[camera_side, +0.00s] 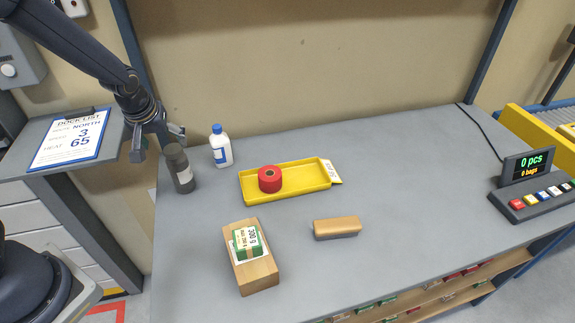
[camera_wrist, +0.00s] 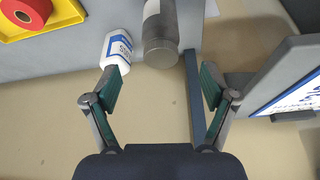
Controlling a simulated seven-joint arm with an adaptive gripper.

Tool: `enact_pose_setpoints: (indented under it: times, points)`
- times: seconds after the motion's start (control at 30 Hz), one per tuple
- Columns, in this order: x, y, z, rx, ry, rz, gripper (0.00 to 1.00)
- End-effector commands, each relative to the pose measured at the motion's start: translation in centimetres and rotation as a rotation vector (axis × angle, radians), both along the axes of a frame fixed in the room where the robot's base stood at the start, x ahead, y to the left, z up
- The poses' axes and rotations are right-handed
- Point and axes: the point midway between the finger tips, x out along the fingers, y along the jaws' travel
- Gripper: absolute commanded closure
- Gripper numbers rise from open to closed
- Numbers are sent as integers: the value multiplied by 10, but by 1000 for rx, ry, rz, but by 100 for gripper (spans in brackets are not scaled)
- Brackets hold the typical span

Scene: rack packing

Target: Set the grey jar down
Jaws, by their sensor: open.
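The grey jar (camera_side: 179,168), dark with a pale label, stands upright on the bench near its left back corner. It also shows in the wrist view (camera_wrist: 160,38), ahead of the fingers and partly cut off by the top edge. My gripper (camera_side: 160,143) is open and empty, close by the jar's top on the left side. In the wrist view my gripper (camera_wrist: 160,90) has its two green-padded fingers spread wide, with the jar beyond their tips and nothing between them.
A white bottle with a blue cap (camera_side: 221,148) stands just right of the jar. A yellow tray (camera_side: 310,178) holds a red roll (camera_side: 270,179). A cardboard box (camera_side: 259,276) and a tan block (camera_side: 337,228) lie nearer the front. The bench's right middle is clear.

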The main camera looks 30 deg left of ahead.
Motion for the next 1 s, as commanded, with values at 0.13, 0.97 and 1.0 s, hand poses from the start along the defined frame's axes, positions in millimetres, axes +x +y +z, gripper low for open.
enact_pose_setpoints:
  times: [0.13, 0.97, 1.0]
  points:
    - [-5, -5, 14, -11, -2, -9, 16]
    - [-173, -81, 160, 34, -93, -630, 16]
    - [-173, -81, 160, 34, -93, -630, 16]
